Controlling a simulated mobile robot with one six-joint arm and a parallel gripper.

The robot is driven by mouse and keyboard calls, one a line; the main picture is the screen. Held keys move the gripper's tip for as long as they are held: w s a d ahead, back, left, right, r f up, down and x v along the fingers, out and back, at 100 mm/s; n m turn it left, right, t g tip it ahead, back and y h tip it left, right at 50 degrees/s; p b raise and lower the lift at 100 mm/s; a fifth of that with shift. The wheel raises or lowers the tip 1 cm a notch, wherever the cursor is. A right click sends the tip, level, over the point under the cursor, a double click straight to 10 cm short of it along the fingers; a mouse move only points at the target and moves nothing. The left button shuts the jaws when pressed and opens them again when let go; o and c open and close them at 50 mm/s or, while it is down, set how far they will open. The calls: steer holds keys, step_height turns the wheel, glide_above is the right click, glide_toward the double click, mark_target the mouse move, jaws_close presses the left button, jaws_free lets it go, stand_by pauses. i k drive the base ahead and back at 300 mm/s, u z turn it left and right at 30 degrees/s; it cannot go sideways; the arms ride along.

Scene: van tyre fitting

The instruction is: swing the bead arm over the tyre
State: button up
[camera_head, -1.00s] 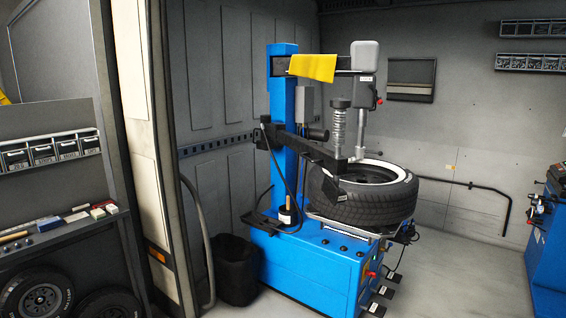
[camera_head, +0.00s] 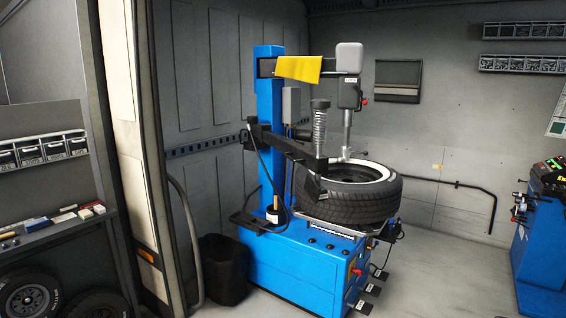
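The tyre (camera_head: 348,203) lies flat on top of the blue tyre changer (camera_head: 300,266), its rim with a pale edge facing up. The black bead arm (camera_head: 290,148) reaches from the blue column toward the right, and its end (camera_head: 312,187) stands at the near left side of the tyre. From this angle I cannot tell how far the arm's end overlaps the tyre or whether it touches. The mount head post (camera_head: 347,130) hangs above the rim from the upper arm. My gripper is not in view.
A shelf with tyres (camera_head: 30,298) is at left, another blue machine (camera_head: 538,235) at right. The floor between is clear.

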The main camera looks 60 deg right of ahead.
mark_target(262, 132)
steer(key=z, duration=0.25)
steer(key=i, duration=1)
steer(key=u, duration=0.3)
